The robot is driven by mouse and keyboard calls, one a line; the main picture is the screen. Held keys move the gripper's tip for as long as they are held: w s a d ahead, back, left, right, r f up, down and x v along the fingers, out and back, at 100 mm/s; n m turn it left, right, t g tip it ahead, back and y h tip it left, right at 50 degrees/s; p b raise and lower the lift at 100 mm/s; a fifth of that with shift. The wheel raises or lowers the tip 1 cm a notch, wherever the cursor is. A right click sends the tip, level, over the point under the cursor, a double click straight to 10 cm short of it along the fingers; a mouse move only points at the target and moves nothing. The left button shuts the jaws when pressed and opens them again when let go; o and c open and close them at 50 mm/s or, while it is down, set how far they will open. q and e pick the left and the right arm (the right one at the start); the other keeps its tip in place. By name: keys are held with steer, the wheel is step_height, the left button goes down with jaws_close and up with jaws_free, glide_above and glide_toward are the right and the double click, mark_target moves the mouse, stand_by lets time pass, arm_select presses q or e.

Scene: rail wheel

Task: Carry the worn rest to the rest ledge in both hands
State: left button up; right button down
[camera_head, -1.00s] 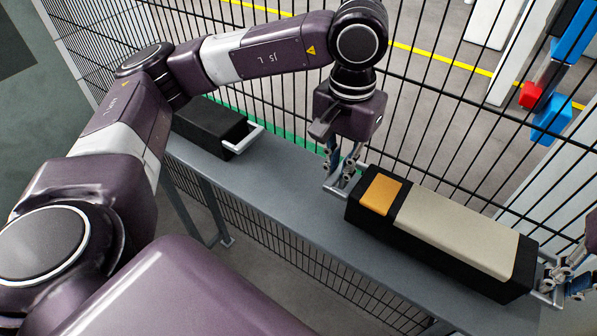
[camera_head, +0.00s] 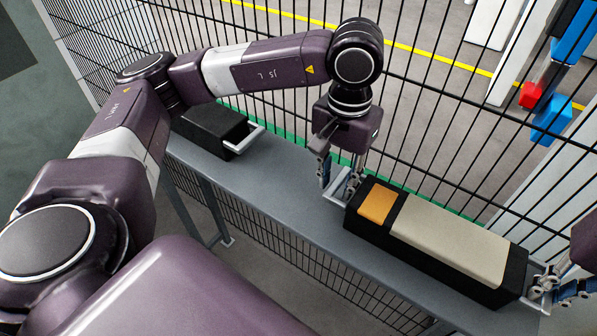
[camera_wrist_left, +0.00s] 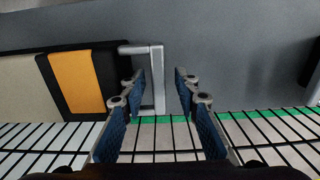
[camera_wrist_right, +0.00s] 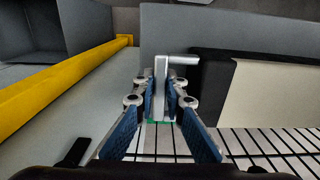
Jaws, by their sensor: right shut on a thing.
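The worn rest (camera_head: 450,237) is a long black block with a beige top, an orange band at its left end, and a pale handle at each end. It lies along the grey rest ledge (camera_head: 265,200). My left gripper (camera_head: 340,180) is at its left handle. In the left wrist view the open fingers (camera_wrist_left: 160,92) stand either side of this handle (camera_wrist_left: 157,75), with gaps. My right gripper (camera_head: 553,289) is at the right handle. In the right wrist view its fingers (camera_wrist_right: 164,95) are shut on that handle (camera_wrist_right: 162,72).
Another black block (camera_head: 210,128) with a pale handle sits further left on the ledge. A black wire fence (camera_head: 440,120) runs close behind the ledge. The ledge between the two blocks is bare. A yellow rail (camera_wrist_right: 60,85) shows in the right wrist view.

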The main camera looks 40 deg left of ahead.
arm_select(q)
steer(key=shift+f, duration=0.15)
arm_select(e)
steer(key=c, duration=2.3)
jaws_free()
steer(key=o, duration=0.4)
steer(key=shift+s, duration=0.1)
arm_select(q)
steer(key=shift+r, duration=0.25)
steer(key=shift+r, duration=4.35)
arm_select(e)
steer(key=shift+r, duration=4.5)
